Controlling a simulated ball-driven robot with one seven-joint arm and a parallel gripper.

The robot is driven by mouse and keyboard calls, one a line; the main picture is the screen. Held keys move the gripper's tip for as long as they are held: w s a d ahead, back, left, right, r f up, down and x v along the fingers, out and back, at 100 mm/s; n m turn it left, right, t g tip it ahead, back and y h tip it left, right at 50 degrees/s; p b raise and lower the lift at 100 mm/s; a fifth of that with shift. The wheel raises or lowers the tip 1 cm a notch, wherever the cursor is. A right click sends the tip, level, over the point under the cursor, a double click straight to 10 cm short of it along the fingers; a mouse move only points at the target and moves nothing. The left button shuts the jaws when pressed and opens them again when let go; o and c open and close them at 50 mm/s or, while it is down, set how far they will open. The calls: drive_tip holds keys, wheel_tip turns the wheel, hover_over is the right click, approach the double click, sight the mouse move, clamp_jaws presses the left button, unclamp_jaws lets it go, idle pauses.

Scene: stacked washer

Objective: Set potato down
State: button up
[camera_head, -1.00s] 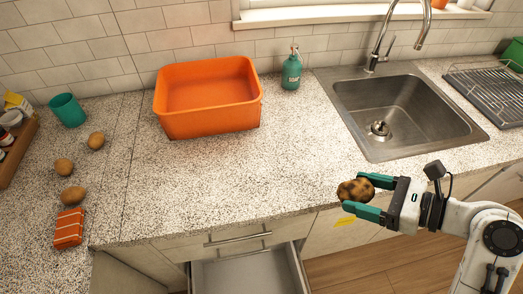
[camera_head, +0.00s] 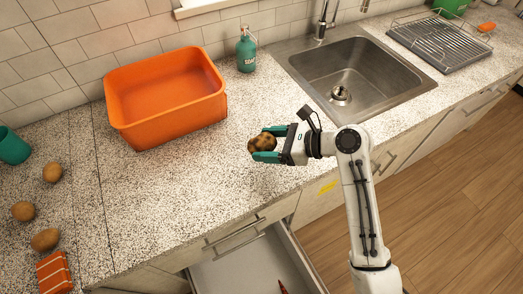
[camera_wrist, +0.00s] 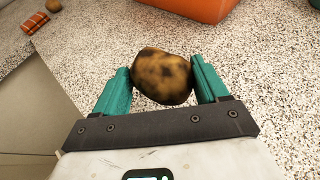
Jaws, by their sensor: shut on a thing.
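A brown potato with dark blotches (camera_head: 262,143) is held between the teal fingertips of my gripper (camera_head: 268,144). In the wrist view the potato (camera_wrist: 162,76) sits between both fingers, one on each side. My gripper is over the speckled countertop (camera_head: 185,195), right of and nearer than the orange tub. The gap between the potato and the counter is hard to tell. Several plain potatoes lie on the counter at the left, one of them a tan potato (camera_head: 45,239).
An orange tub (camera_head: 165,135) stands against the back wall, with a teal soap bottle (camera_head: 246,52) beside it. The sink (camera_head: 355,75) is behind my gripper to the right. An open drawer (camera_head: 245,268) juts out below the counter. An orange striped packet (camera_head: 54,273) lies at left. Mid-counter is clear.

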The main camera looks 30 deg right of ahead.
drive_tip(key=shift+w+a+f, duration=0.2)
drive_tip(key=shift+w+f, duration=0.2)
drive_tip(key=shift+f, duration=0.1)
drive_tip(key=shift+w+a+f, duration=0.2)
drive_tip(key=shift+w+f, duration=0.15)
drive_tip(key=shift+f, duration=0.15)
drive_tip(key=shift+w+f, duration=0.1)
drive_tip(key=shift+f, duration=1.65)
drive_tip(key=o, duration=1.1)
drive_tip(key=shift+d, duration=0.1)
drive_tip(key=v, duration=1.2)
drive_tip(key=shift+r, duration=0.1)
